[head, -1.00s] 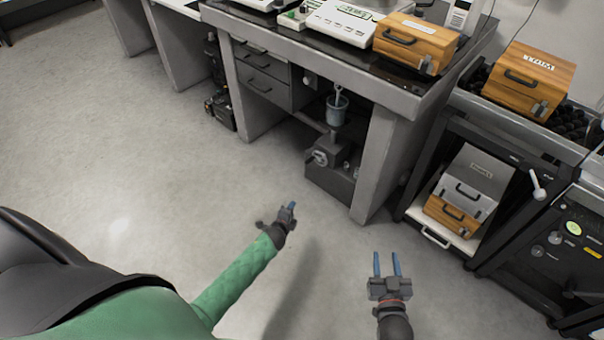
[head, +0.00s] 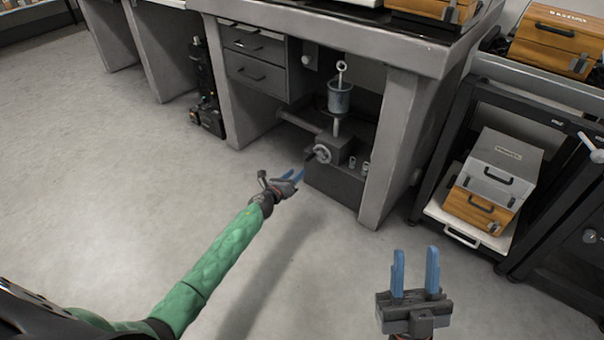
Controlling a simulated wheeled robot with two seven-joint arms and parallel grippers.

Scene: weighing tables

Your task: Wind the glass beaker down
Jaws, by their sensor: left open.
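The beaker (head: 340,97) is a small grey, see-through vessel with a ring-topped rod (head: 341,68) standing in it. It sits on a thin post above a dark jack (head: 333,148) under the weighing table. The jack has a round handwheel (head: 322,153) on its front left. My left gripper (head: 293,178), with blue fingers, is open and empty, a little left of and below the handwheel, apart from it. My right gripper (head: 415,272) is in the lower right with its two blue fingers apart, pointing up, with nothing between them.
The weighing table (head: 400,58) has a thick right leg (head: 388,150) beside the jack and drawers (head: 256,60) on the left. A dark cart (head: 470,130) at right holds a grey case (head: 500,160) and a wooden case (head: 480,205). The floor in front is clear.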

